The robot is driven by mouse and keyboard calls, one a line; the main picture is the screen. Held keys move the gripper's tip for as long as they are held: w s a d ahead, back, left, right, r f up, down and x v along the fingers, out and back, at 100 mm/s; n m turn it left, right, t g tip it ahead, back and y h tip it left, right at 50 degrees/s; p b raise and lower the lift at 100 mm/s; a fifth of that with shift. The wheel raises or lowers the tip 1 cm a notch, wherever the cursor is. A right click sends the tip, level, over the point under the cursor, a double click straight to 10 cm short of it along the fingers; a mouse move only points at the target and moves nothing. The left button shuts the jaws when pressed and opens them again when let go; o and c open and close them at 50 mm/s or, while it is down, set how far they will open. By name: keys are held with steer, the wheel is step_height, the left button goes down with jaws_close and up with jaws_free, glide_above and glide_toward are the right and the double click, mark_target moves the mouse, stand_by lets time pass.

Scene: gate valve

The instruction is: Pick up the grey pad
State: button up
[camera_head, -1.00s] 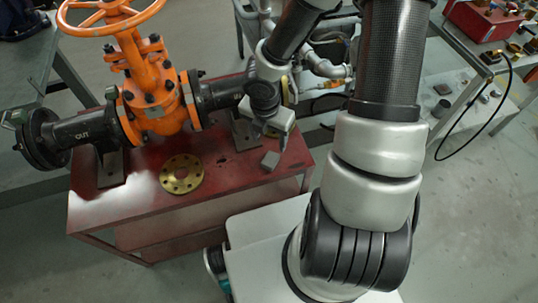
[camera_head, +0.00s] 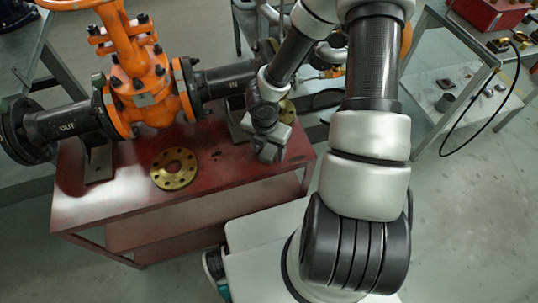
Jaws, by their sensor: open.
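The small grey pad (camera_head: 267,154) is on the red bench top (camera_head: 215,180), towards its right end. My gripper (camera_head: 268,149) points down right at the pad, with its fingers open. The fingers and the pad overlap in this view and are small and dark. I cannot tell whether a finger touches the pad. The gripper body hides part of the pad and the bench around it.
A brass flange ring (camera_head: 174,168) lies on the bench left of the pad. The orange gate valve (camera_head: 140,85) with its black pipes stands behind. A grey table (camera_head: 455,65) with a red box (camera_head: 490,12) is at the right.

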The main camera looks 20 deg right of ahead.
mark_target(269, 151)
steer(key=shift+f, duration=0.1)
steer(key=c, duration=1.2)
step_height(269, 151, up, 10)
steer(key=p, duration=0.5)
